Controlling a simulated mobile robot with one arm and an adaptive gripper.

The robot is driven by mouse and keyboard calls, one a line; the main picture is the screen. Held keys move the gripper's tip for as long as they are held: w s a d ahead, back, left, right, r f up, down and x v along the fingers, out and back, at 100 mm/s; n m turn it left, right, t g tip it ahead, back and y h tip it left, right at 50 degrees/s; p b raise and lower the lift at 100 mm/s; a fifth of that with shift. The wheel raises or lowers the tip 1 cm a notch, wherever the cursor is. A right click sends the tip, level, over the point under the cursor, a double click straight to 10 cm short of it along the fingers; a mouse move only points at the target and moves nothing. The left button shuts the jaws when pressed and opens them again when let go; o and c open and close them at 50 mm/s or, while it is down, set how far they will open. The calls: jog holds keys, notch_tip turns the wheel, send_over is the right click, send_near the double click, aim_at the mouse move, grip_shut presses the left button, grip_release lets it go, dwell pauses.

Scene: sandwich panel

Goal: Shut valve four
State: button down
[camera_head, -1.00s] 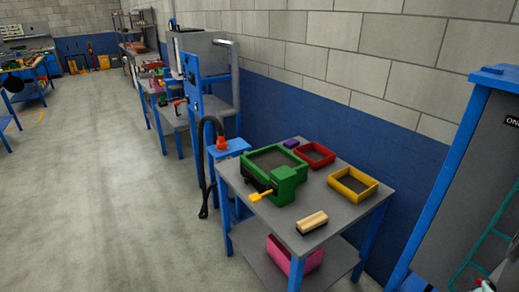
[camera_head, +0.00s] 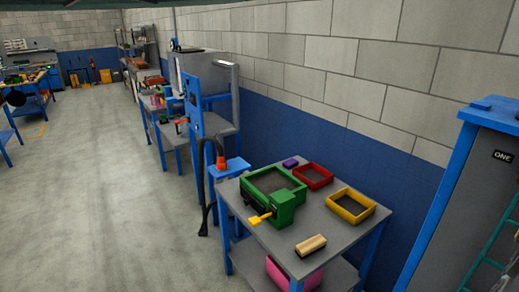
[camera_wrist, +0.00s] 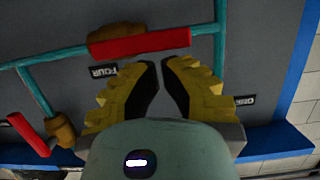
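In the wrist view, the label "FOUR" (camera_wrist: 103,71) reads upside down on the grey panel (camera_wrist: 70,22). Next to it, a valve with a red handle (camera_wrist: 140,44) and a brown-brass body (camera_wrist: 115,33) sits on a teal pipe (camera_wrist: 57,56). The handle lies roughly along the pipe. My gripper (camera_wrist: 159,63) has yellow fingers with dark pads. They are apart with nothing between them, and their tips lie just below the handle in the picture. I cannot tell whether they touch it. My gripper does not show in the head view.
Another red-handled valve (camera_wrist: 58,130) is at the wrist view's left. A label (camera_wrist: 244,101) sits right of my fingers, near the blue frame (camera_wrist: 292,72). In the head view, the panel cabinet (camera_head: 478,180) stands right of a workbench (camera_head: 335,238) with trays. Open floor lies left.

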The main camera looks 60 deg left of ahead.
dwell(0.4)
jog(key=shift+a+f+n+b, duration=0.15)
jog(key=shift+n+b, duration=0.15)
jog(key=shift+b, duration=0.4)
jog(key=shift+a+f+b, duration=0.1)
jog(key=shift+f+b, duration=0.05)
jog(key=shift+b, duration=0.4)
jog(key=shift+a+f+n+h+b, duration=0.15)
jog(key=shift+n+h+b, duration=0.15)
jog(key=shift+n+b, duration=0.25)
notch_tip(320, 180, down, 7)
jog(key=d+n+t+h+b, duration=0.2)
jog(key=n+h+b, duration=0.1)
jog(key=n+b, duration=0.9)
jog(key=b, duration=0.5)
jog(key=shift+h, duration=0.4)
jog(key=shift+d, duration=0.1)
